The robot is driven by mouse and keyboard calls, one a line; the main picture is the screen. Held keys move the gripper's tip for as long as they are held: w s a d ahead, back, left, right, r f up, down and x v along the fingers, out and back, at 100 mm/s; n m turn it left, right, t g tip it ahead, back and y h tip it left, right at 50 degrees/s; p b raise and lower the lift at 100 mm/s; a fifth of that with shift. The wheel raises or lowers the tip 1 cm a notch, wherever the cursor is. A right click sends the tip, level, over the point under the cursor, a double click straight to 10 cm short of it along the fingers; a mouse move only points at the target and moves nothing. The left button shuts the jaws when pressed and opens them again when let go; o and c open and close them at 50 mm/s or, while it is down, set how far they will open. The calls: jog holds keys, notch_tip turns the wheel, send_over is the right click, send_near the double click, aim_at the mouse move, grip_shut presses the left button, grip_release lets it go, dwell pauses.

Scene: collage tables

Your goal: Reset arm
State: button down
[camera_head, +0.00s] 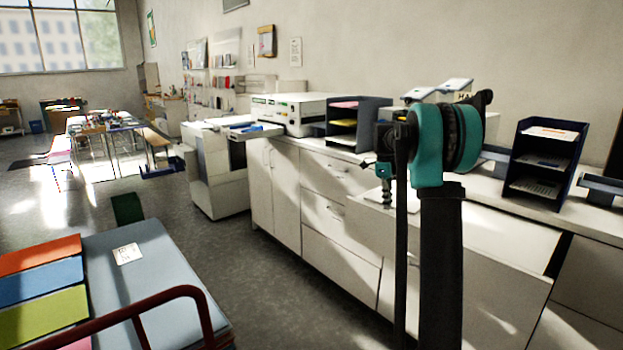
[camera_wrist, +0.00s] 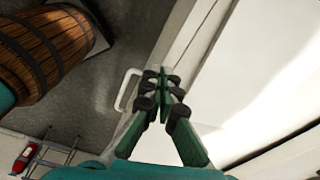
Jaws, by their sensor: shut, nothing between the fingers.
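My gripper (camera_wrist: 162,78) shows in the wrist view with its green fingers drawn together and nothing between them. Below it in that view lie a pale cabinet front and a white handle (camera_wrist: 127,90). In the head view my teal and black arm stands upright in front of the white counter. The gripper's fingertips are hard to make out there, as the arm's joint and links cover much of that area.
A white counter (camera_head: 330,210) with drawers runs along the wall. A dark paper tray rack (camera_head: 543,165) and a printer (camera_head: 287,113) stand on it. A cart (camera_head: 165,265) with a dark red rail is at the lower left. A wooden barrel (camera_wrist: 45,48) shows in the wrist view. Open floor lies between cart and counter.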

jog(key=s+a+f+n+t, duration=0.1)
jog(key=s+f+n, duration=0.4)
jog(key=s, duration=0.8)
jog(key=s+a+f+n+t, duration=0.2)
jog(key=s+a+f+n, duration=0.2)
jog(key=s+n, duration=0.7)
jog(key=s+a+f+n+t+y, duration=0.1)
jog(key=s+a+f+n+t, duration=0.1)
jog(key=s+f+n, duration=0.6)
jog(key=s+n, duration=0.1)
jog(key=s, duration=0.6)
jog(key=shift+a, duration=0.4)
